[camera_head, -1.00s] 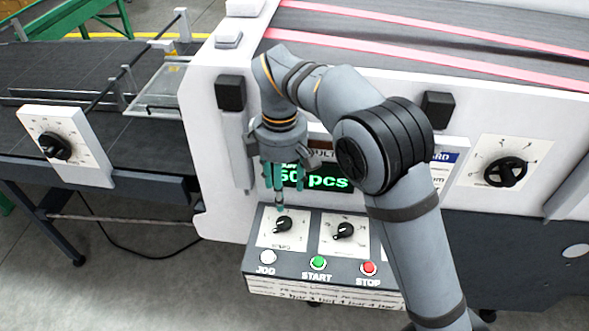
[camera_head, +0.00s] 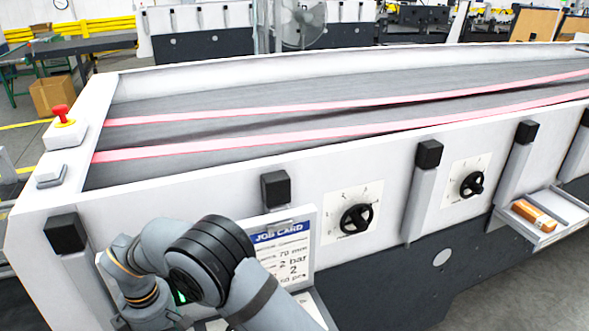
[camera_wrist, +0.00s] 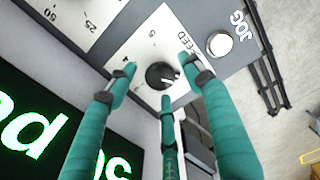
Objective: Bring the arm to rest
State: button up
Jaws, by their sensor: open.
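In the wrist view my gripper (camera_wrist: 160,78) is open and empty, its teal fingers spread. A black knob (camera_wrist: 163,76) on a white dial plate marked SPEED shows between the fingertips; I cannot tell how far apart they are. In the head view my arm (camera_head: 205,265) is bent at the lower left in front of the white machine (camera_head: 350,160). My fingers are out of sight there, below the picture's bottom edge.
The white JOG button (camera_wrist: 219,44) is beside the dial. A green lit display (camera_wrist: 55,130) is at the lower left of the wrist view. A job card (camera_head: 283,250) stands behind my arm. Black knobs (camera_head: 356,218) and a tray (camera_head: 545,222) line the machine front.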

dwell(0.5)
notch_tip(320, 180, up, 12)
notch_tip(320, 180, down, 12)
jog(key=shift+f, duration=0.2)
jog(key=m+b, duration=0.1)
jog(key=m, duration=0.4)
jog(key=shift+m, duration=0.4)
jog(key=m+b, duration=0.1)
jog(key=m, duration=0.5)
jog(key=shift+r, duration=0.1)
notch_tip(320, 180, up, 10)
jog(key=shift+r+b, duration=0.2)
jog(key=shift+b, duration=0.2)
